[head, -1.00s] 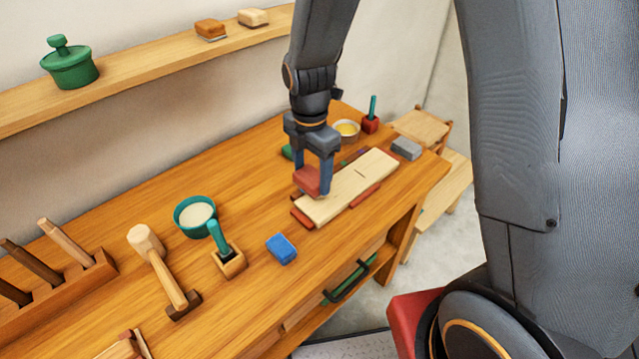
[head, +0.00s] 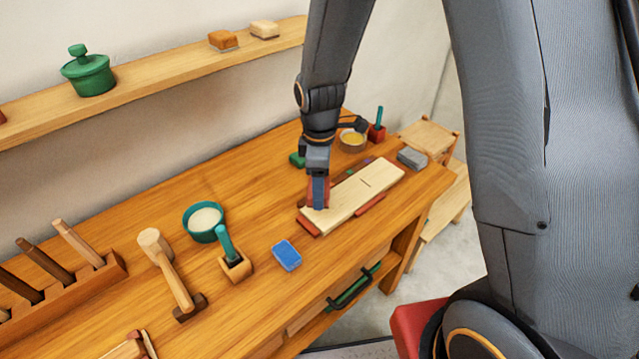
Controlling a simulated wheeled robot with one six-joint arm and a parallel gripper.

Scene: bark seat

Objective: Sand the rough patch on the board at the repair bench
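The pale board (head: 365,195) lies on the wooden repair bench (head: 150,205), between red strips along its edges. The fingers partly hide the block. The block is at or just above the board's surface; I cannot tell whether it touches.
A blue sponge-like block (head: 287,255), a teal bowl (head: 204,221), a mallet (head: 168,270) and a brush in a wooden holder (head: 234,263) stand left of the board. A grey block (head: 411,158) and a yellow-filled bowl (head: 351,140) are beyond it.

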